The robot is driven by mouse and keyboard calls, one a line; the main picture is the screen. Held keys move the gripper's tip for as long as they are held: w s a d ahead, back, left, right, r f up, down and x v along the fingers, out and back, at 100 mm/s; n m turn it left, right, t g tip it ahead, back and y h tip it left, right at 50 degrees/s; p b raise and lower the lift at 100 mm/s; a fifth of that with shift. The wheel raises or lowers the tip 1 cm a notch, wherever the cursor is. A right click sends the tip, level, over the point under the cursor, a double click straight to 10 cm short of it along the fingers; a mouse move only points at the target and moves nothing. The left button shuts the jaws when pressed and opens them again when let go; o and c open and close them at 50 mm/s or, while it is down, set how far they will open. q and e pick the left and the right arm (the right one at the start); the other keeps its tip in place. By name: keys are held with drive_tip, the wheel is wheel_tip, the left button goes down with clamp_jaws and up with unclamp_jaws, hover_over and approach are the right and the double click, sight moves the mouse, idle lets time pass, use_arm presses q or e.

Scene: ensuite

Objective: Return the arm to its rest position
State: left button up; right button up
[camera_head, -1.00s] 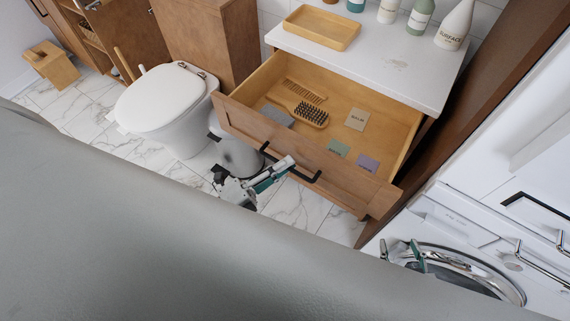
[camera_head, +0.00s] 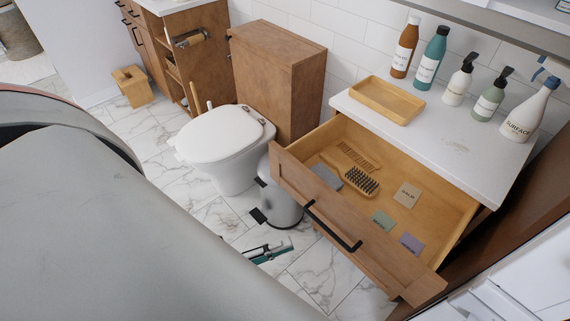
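My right gripper is not in view. The wooden drawer (camera_head: 355,235) stands pulled out, with a brush (camera_head: 361,181), a comb (camera_head: 358,157) and several small flat packets inside.
The white counter (camera_head: 452,150) above the drawer carries a wooden tray (camera_head: 387,100) and several bottles. A toilet (camera_head: 226,143) and a grey bin (camera_head: 282,202) stand left of the drawer. A wooden stool (camera_head: 133,87) is farther left. Marble floor (camera_head: 322,278) is free in front.

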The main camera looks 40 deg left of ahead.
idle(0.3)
use_arm(q)
drive_tip(key=w+f+n+g+y, duration=0.2)
drive_tip(key=f+n+y, duration=0.2)
drive_tip(key=n, duration=0.6)
drive_tip(key=w+d+f+n+g+y, duration=0.1)
drive_tip(key=f+n+g+y, duration=0.2)
drive_tip(key=f+n, duration=0.3)
drive_tip(key=n+y, duration=0.1)
drive_tip(key=n, duration=0.4)
drive_tip(key=shift+w+d+f+n+g+y, duration=0.15)
drive_tip(key=shift+w+d+n+g+y, duration=0.15)
drive_tip(key=shift+w, duration=0.1)
